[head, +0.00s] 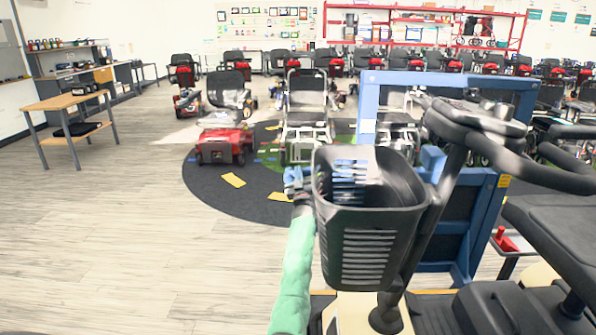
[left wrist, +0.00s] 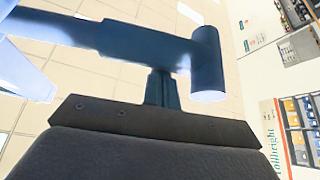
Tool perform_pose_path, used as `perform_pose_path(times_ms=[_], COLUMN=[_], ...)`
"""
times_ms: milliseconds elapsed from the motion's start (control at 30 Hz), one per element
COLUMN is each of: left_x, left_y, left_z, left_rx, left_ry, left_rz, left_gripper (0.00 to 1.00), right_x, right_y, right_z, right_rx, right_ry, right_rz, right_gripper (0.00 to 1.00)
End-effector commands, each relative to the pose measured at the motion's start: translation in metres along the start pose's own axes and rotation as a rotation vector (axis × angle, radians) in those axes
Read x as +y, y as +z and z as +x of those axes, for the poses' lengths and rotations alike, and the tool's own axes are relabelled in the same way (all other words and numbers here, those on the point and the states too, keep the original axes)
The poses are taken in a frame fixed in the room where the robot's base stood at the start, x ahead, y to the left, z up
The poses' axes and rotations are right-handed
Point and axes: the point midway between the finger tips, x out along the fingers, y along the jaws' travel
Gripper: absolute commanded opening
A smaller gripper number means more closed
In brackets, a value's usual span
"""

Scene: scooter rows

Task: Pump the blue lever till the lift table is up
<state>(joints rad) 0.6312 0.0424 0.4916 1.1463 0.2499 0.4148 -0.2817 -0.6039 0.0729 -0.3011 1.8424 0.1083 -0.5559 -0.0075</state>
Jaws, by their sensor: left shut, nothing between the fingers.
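A scooter with a black basket (head: 365,215) fills the near right of the head view. A blue steel frame (head: 367,120) stands upright behind it; I cannot tell whether it belongs to the lift table. My left arm, in a green sleeve, reaches up from the bottom. My left gripper (head: 297,182) is shut and empty, beside the basket's left edge and partly hidden by it. In the left wrist view, a dark blue bar with a round end (left wrist: 207,65) crosses above a black padded part; I cannot tell if it is the lever. My right gripper is out of view.
A red scooter (head: 224,143) and others stand on a dark round mat (head: 205,190). A wooden table (head: 65,102) is at the left. Rows of scooters and a red rack (head: 425,10) line the back. The floor at the left is clear.

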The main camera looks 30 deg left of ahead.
Motion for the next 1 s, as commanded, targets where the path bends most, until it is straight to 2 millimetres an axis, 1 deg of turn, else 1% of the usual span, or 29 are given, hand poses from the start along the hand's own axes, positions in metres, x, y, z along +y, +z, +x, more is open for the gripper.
perform_pose_path(times_ms=[33,100,400,833,933,1000], left_x=[-0.001,-0.001,-0.002,-0.001,0.0,0.0], left_y=[0.007,0.011,0.02,0.022,0.017,0.01], left_z=[-0.004,-0.006,-0.012,-0.013,-0.009,-0.004], left_rx=[-0.003,-0.003,-0.005,-0.009,-0.009,-0.007], left_ry=[-0.012,-0.026,-0.053,-0.053,-0.053,-0.052], left_rz=[-0.021,-0.044,-0.09,-0.091,-0.091,-0.092], left_gripper=[0.0,0.0,0.0,0.0,0.0,0.0], right_x=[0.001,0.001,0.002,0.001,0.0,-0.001], right_y=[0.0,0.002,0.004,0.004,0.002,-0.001], right_z=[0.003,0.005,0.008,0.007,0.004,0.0], right_rx=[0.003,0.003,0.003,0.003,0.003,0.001], right_ry=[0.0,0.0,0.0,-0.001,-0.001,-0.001], right_rz=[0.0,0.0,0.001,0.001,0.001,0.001], right_gripper=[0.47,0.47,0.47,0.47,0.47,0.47])
